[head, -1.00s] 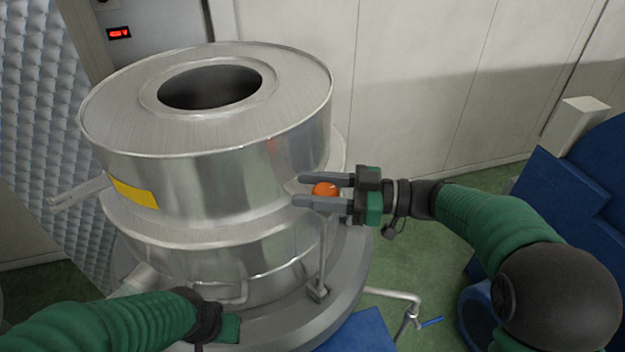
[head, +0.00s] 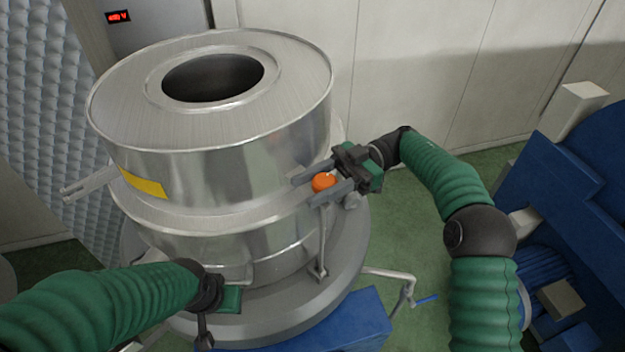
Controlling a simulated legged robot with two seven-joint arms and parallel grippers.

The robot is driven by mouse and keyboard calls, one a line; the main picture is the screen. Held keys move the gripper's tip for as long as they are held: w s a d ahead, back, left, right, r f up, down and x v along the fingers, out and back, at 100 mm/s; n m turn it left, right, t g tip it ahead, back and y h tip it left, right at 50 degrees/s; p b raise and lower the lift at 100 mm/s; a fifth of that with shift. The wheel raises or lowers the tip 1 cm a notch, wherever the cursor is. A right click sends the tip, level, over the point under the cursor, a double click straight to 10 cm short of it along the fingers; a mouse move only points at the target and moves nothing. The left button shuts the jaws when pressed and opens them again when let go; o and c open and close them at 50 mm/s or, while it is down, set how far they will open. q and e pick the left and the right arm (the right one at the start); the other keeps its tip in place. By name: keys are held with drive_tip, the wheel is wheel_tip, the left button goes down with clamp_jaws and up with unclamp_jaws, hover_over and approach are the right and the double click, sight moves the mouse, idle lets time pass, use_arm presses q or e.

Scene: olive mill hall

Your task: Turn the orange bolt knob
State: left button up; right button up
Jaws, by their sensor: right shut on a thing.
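The orange bolt knob (head: 323,182) sits at the right side of the steel drum (head: 228,178), at the top of a thin upright rod (head: 322,240). My right gripper (head: 311,186) comes from the right, with one grey finger on each side of the knob, shut on it. My left arm comes in at the lower left, in front of the drum's base.
A lever (head: 85,187) sticks out at the drum's left. A pipe with a blue-handled tap (head: 427,299) is at the lower right, near a blue block (head: 350,322). Large blue machinery (head: 570,220) stands at the right. A pale wall (head: 430,75) is behind; green floor shows between.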

drive_tip(key=shift+f+g, duration=0.3)
drive_tip(key=o, duration=1.1)
drive_tip(key=shift+c, duration=0.2)
drive_tip(key=o, duration=0.3)
drive_tip(key=shift+w, duration=0.2)
drive_tip(key=shift+r, duration=0.1)
